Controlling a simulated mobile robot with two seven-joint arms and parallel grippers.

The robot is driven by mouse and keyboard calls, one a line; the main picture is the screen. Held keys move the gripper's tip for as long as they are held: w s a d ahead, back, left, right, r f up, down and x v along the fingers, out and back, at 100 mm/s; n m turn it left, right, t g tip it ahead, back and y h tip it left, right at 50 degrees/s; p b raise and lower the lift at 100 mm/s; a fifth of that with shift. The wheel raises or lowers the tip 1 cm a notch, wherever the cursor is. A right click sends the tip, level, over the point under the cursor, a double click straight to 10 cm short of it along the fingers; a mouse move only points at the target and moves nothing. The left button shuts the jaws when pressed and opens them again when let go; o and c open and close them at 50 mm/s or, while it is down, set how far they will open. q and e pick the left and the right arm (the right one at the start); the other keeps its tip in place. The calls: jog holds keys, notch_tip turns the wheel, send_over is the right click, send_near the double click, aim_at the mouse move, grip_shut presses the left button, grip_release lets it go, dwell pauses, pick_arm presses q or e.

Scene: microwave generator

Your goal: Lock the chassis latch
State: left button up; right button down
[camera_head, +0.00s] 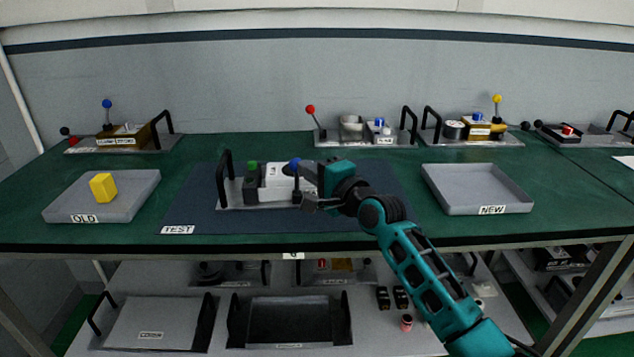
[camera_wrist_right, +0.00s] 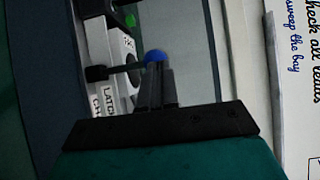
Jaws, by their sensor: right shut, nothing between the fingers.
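The chassis (camera_head: 232,205) stands on the dark test mat, with a black handle at its left, a green-topped part and a white box. A lever with a blue ball knob (camera_head: 295,163) stands upright at its right end. My right gripper (camera_head: 308,202) is shut and empty, low beside this lever. In the right wrist view the gripper fingers (camera_wrist_right: 156,85) reach toward the blue knob (camera_wrist_right: 155,57), which shows just past their tips; I cannot tell whether they touch. A white label reading LATCH (camera_wrist_right: 108,100) shows left of the fingers. My left gripper is out of view.
The OLD tray (camera_head: 140,190) at left holds a yellow block (camera_head: 103,187). The NEW tray (camera_head: 480,190) at right is empty. Other fixtures with levers (camera_head: 352,130) line the back of the bench. The mat (camera_head: 190,195) left of the chassis is clear.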

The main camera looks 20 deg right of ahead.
pick_arm(q)
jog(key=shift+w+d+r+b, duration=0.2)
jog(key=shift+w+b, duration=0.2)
jog(key=shift+b, duration=0.15)
pick_arm(e)
jog(key=w, duration=0.3)
jog(key=w+d+r, duration=0.1)
jog(key=w, duration=0.1)
jog(key=shift+r, duration=0.2)
